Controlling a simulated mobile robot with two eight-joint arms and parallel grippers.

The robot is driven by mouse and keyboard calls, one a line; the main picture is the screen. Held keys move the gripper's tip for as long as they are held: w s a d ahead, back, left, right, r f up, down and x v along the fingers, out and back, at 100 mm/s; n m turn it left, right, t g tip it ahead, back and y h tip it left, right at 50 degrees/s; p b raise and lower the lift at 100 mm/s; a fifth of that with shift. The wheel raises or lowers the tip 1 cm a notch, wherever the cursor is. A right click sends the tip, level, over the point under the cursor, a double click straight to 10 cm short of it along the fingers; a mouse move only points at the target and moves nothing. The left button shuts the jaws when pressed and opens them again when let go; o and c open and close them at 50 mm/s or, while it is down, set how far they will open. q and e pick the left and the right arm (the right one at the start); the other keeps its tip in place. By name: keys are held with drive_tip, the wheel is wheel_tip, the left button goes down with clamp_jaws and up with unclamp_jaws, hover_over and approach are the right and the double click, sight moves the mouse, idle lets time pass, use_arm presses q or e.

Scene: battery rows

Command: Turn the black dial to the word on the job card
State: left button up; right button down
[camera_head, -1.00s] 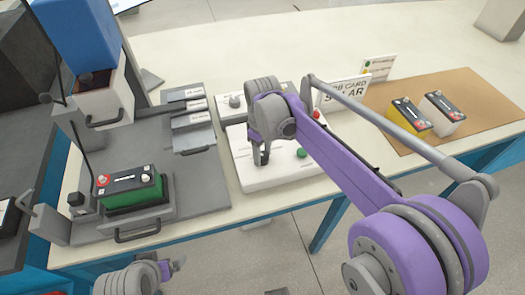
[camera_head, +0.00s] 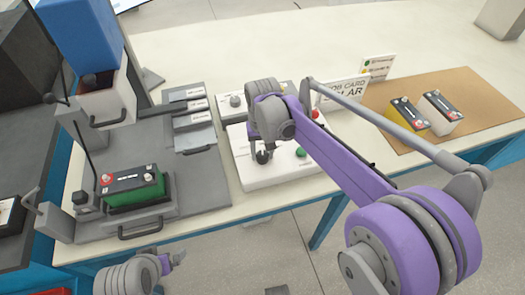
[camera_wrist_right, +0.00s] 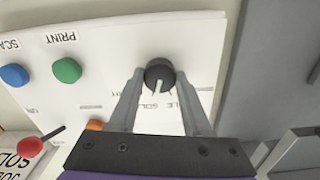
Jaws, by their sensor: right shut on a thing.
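The black dial (camera_wrist_right: 159,73) sits on the white control panel (camera_wrist_right: 110,45). In the right wrist view my right gripper (camera_wrist_right: 158,80) has its two fingers on either side of the dial, shut on it. The dial has a pale pointer mark; small words around it are partly hidden by the fingers. In the head view the dial (camera_head: 263,157) shows just under my right gripper (camera_head: 262,150). The job card (camera_head: 345,93) stands behind the panel, its word partly covered by my arm; the letters "LAR" show. My left gripper (camera_head: 172,260) is at the bottom, its jaws unclear.
A green battery (camera_head: 131,189) sits in a grey fixture at left. Yellow and white batteries (camera_head: 441,112) stand on a brown mat (camera_head: 480,100) at right.

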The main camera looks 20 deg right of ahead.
sight(263, 154)
drive_tip(key=shift+m, duration=0.4)
drive_tip(key=shift+c, duration=1.7)
unclamp_jaws()
drive_tip(key=shift+r, duration=0.1)
wheel_tip(263, 154, up, 11)
drive_tip(key=p, duration=0.1)
